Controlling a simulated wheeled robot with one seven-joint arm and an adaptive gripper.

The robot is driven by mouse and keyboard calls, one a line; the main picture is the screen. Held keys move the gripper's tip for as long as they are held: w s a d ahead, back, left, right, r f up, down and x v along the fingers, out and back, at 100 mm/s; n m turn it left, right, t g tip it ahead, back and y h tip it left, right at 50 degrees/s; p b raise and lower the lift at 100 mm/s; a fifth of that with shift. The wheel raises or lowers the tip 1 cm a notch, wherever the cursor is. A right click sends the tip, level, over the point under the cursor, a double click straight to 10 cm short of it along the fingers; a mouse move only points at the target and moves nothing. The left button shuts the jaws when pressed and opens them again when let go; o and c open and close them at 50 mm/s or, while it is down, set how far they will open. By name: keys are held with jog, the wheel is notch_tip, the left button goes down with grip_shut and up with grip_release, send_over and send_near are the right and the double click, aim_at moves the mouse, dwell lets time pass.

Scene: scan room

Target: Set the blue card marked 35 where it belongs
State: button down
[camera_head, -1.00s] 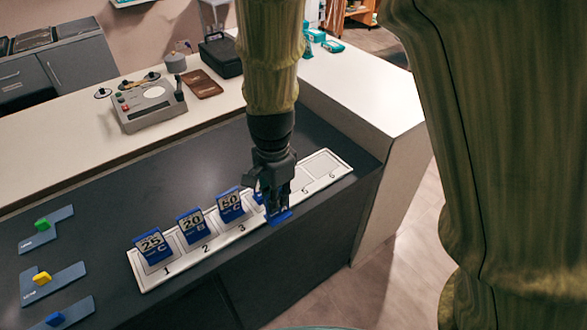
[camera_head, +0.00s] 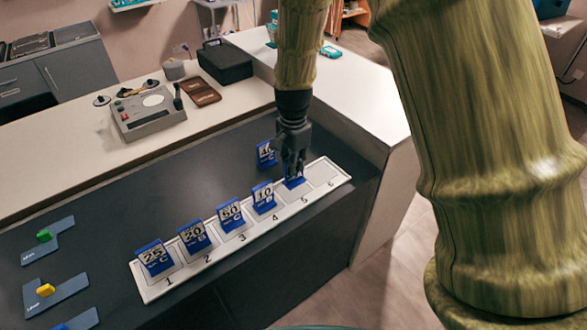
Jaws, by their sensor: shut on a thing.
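My gripper (camera_head: 294,172) points down over slot 5 of the white numbered rack (camera_head: 335,183). It is shut on a blue card (camera_head: 297,183), which is at slot 5; the fingers hide most of it, so its number is not readable. I cannot tell whether its lower edge is in the slot. A blue card marked 25 (camera_head: 154,257) stands in slot 1. Blue cards stand in slot 2 (camera_head: 194,238), slot 3 (camera_head: 230,214) and slot 4 (camera_head: 263,196), the last seeming to read 10.
Another blue card (camera_head: 266,153) stands on the dark counter behind the rack, left of my gripper. Slate-blue holders with a green block (camera_head: 44,236) and a yellow block (camera_head: 46,290) lie at left. A grey device (camera_head: 147,115) sits on the raised white ledge.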

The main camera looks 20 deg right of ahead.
jog(key=shift+w+d, duration=0.15)
jog(key=shift+f+p, duration=0.45)
jog(key=shift+f, duration=1.25)
jog(key=shift+f, duration=0.15)
jog(key=c, duration=1.5)
grip_release()
notch_tip(320, 180, up, 12)
jog(key=shift+r+b, duration=0.15)
jog(key=shift+b, duration=0.85)
